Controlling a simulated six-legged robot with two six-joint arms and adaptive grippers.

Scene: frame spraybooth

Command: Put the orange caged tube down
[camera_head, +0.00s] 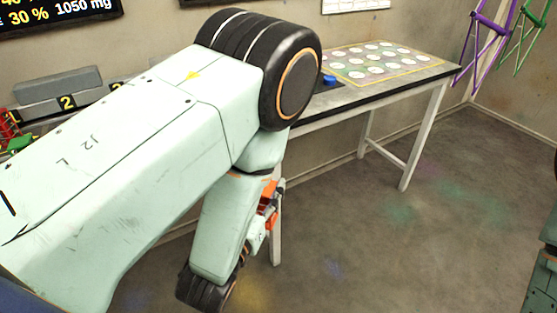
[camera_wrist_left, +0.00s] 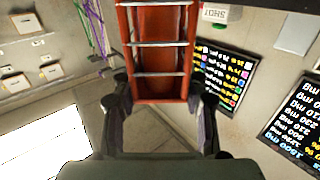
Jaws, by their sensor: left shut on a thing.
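The orange caged tube (camera_wrist_left: 160,62), an orange-red frame with pale cross bars, fills the upper middle of the left wrist view. My left gripper (camera_wrist_left: 163,98) is shut on it, one dark finger on each side of its lower end. The tube's far end runs out of the top of that view. In the head view my left arm hides most of the gripper, and only a small orange part of the tube (camera_head: 269,197) shows beside the arm, in front of the table's near leg. My right gripper is not in view.
A grey-topped table (camera_head: 395,85) with a mat of pale round spots (camera_head: 365,60) and a blue round item (camera_head: 329,80) stands behind my arm. Purple and green frames (camera_head: 485,45) hang at the upper right. A grey block (camera_head: 58,88) sits at left.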

